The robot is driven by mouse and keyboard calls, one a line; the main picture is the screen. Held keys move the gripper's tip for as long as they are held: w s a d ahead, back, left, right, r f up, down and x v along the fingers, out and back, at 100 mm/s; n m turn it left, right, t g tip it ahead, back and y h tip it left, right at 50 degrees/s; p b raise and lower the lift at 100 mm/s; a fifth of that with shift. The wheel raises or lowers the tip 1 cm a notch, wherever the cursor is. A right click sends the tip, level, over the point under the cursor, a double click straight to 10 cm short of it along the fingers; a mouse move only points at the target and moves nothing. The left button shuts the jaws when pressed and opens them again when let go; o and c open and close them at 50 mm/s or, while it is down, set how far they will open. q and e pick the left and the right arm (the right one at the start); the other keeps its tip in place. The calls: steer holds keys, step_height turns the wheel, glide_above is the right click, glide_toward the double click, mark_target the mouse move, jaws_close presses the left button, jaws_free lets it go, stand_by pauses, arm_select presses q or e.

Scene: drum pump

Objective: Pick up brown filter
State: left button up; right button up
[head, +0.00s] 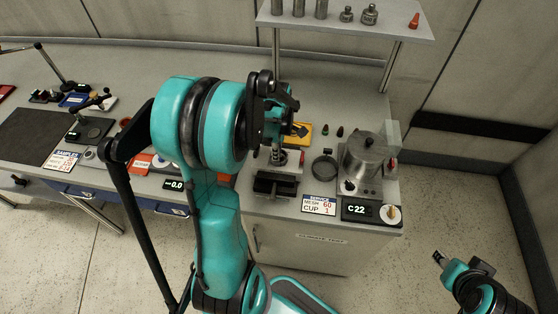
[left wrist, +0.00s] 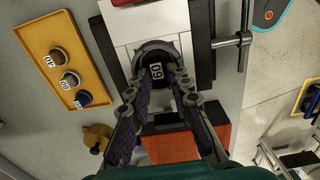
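In the left wrist view a yellow tray (left wrist: 52,40) holds three round, numbered filters: an upper one (left wrist: 59,57), a middle one with a brownish tint (left wrist: 70,79) and a lower dark one (left wrist: 84,98). Their colours are hard to tell apart. A black round part marked 60 (left wrist: 156,70) sits in a pale, dark-jawed fixture (left wrist: 118,30). My left gripper (left wrist: 155,88) has its fingers apart over this part; contact cannot be told. In the head view my left gripper (head: 284,115) partly hides the yellow tray (head: 304,130). My right gripper (head: 439,258) is small at the lower right, away from the bench.
On the bench stand a metal pot (head: 365,155), a dark ring (head: 325,168), a black vise (head: 276,184) and a C22 display (head: 362,210). A shelf (head: 340,22) with metal weights overhangs the back. A brass-coloured part (left wrist: 97,137) lies near the tray.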

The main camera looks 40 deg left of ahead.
arm_select(q)
steer(key=shift+f, duration=0.4)
steer(key=shift+w, duration=0.1)
jaws_close()
arm_select(e)
steer(key=shift+w+a+f, duration=0.15)
steer(key=shift+w+a, duration=0.05)
steer(key=shift+w, duration=0.05)
